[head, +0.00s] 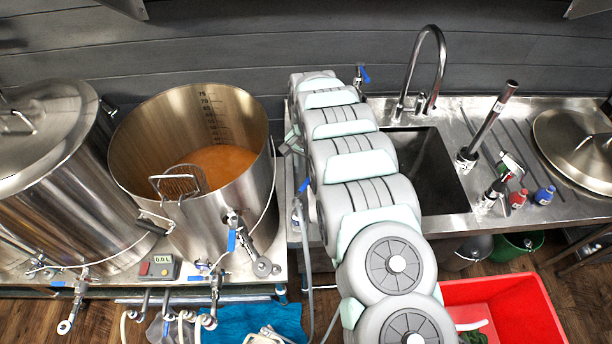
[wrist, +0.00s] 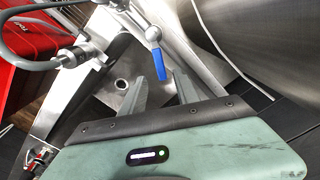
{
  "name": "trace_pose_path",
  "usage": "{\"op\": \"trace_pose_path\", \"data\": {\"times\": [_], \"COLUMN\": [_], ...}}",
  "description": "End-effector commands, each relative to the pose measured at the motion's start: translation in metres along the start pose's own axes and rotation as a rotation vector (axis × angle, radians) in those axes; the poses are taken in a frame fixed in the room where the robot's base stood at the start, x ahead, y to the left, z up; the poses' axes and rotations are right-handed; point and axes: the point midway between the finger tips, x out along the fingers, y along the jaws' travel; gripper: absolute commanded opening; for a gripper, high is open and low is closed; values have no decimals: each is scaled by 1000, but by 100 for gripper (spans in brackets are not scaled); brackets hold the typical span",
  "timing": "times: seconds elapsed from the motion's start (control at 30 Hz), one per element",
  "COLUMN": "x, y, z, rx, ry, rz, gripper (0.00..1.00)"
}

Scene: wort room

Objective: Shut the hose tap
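The hose tap (wrist: 97,50) is a metal valve at the top of the wrist view. Its blue lever (wrist: 160,64) sticks out towards my gripper, at an angle to the valve body. A grey hose (wrist: 30,67) joins the tap through a metal fitting. In the head view a blue lever (head: 303,185) with a hose below it shows beside my arm, probably the same tap. My gripper (wrist: 160,84) is open and empty. The lever's tip lies at the gap between its fingertips, with no clear contact. In the head view my arm hides most of the gripper.
A steel kettle of amber wort (head: 222,160) stands left of my arm. A sink (head: 430,170) with a curved faucet (head: 437,62) lies to the right. Another blue-handled tap (head: 364,76) is by the wall. A red crate (head: 500,296) stands at the front right.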

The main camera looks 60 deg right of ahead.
Motion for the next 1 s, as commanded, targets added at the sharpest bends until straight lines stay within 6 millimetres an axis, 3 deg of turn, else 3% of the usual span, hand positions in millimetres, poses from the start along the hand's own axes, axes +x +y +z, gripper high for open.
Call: {"op": "trace_pose_path", "data": {"times": [0.3, 0.8, 1.0], "x": [35, 45, 44], "y": [0, 0, 0], "z": [0, 0, 0], "rx": [1, 1, 0], "ry": [0, 0, 0], "rz": [-1, -1, -1], "gripper": [37, 37, 23]}}
